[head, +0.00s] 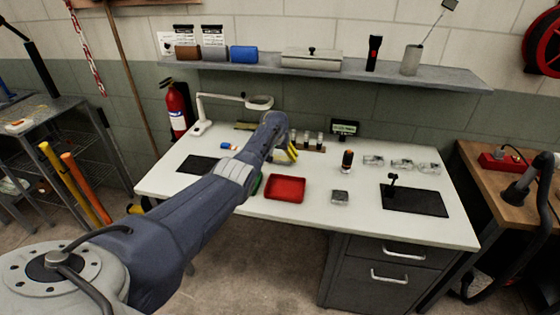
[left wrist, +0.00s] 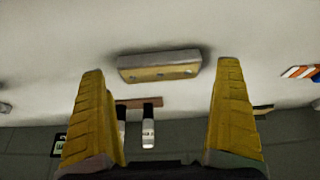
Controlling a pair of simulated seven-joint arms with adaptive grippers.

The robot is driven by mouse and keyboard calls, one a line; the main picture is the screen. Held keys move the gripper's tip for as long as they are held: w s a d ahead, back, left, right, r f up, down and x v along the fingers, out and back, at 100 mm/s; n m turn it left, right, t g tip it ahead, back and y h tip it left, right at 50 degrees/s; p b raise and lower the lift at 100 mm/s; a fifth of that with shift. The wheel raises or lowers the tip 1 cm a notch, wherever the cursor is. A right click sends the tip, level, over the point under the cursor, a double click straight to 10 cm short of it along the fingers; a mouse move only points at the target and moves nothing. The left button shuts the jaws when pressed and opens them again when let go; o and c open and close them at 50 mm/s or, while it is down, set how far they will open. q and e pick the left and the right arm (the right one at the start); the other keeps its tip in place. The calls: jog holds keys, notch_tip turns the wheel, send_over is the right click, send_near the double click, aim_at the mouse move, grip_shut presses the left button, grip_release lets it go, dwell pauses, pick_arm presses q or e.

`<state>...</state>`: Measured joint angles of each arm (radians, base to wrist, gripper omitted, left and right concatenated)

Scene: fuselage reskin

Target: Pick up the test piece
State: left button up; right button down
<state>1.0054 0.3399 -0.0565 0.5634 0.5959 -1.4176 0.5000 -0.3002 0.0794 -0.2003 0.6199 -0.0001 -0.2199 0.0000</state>
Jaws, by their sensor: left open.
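A grey metal bar with a yellowish face and three holes, which looks like the test piece (left wrist: 159,65), lies on the white table in the left wrist view. My left gripper (head: 289,153) reaches over the back middle of the table in the head view. Its yellow fingers are spread wide in the left wrist view, one on each side of the bar and apart from it. Nothing is between them in their grip. I cannot make out the bar in the head view, where my arm and gripper cover that area. My right gripper is not in view.
A red tray (head: 285,187) stands in front of the gripper. A rack of small bottles (head: 312,142) is close behind it. A shelf (head: 380,74) overhangs the back.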

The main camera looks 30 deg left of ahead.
pick_arm(q)
jog(key=shift+w+f, duration=0.25)
jog(key=shift+f, duration=0.15)
jog(key=shift+w+a+f, duration=0.1)
jog(key=shift+w+f, duration=0.1)
jog(key=shift+f, duration=0.3)
jog(key=shift+f, duration=0.1)
jog(key=c, duration=1)
